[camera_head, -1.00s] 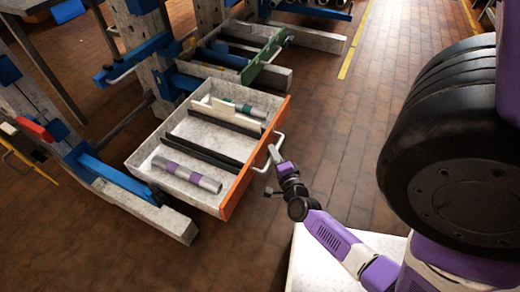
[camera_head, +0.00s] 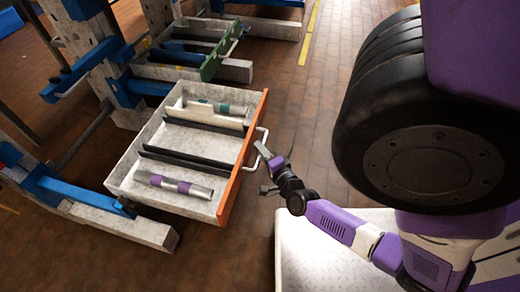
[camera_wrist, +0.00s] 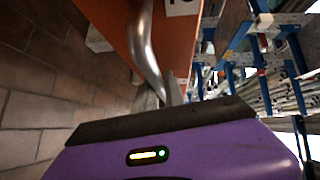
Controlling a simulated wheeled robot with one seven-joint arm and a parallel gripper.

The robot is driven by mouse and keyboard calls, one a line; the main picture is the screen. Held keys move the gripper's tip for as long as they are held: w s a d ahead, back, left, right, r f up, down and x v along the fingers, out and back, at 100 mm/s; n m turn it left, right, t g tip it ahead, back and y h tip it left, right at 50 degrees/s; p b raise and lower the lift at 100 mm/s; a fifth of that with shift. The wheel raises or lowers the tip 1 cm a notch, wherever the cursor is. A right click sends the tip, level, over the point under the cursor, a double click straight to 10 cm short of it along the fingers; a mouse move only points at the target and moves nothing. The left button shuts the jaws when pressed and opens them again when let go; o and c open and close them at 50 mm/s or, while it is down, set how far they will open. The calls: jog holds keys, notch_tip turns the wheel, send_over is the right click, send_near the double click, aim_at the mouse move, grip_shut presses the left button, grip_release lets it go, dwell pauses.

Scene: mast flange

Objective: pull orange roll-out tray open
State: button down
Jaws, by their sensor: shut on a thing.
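The orange-fronted roll-out tray (camera_head: 242,160) sticks well out from the rack, in the middle of the head view. It is light grey inside, with dark dividers. Its pale bent handle (camera_head: 261,135) stands off the orange front. My gripper (camera_head: 266,155) is at the near end of this handle and shut on it. In the wrist view the metal handle (camera_wrist: 145,45) runs down from the orange front (camera_wrist: 112,22) to the jaws. The fingertips are mostly hidden there behind the gripper's dark edge.
A purple-banded cylinder (camera_head: 175,184) and a second tube (camera_head: 212,107) lie in the tray. A green-fronted tray (camera_head: 220,52) sits behind it. A blue rack arm (camera_head: 75,192) and pale beam (camera_head: 135,228) are at the left. The brick floor (camera_head: 300,110) beyond the handle is clear.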

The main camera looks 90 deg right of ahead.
jog(key=c, duration=1.4)
grip_release()
jog(key=p+v, duration=0.1)
jog(key=v, duration=0.7)
jog(key=shift+p, duration=0.35)
jog(key=shift+w+f, duration=0.1)
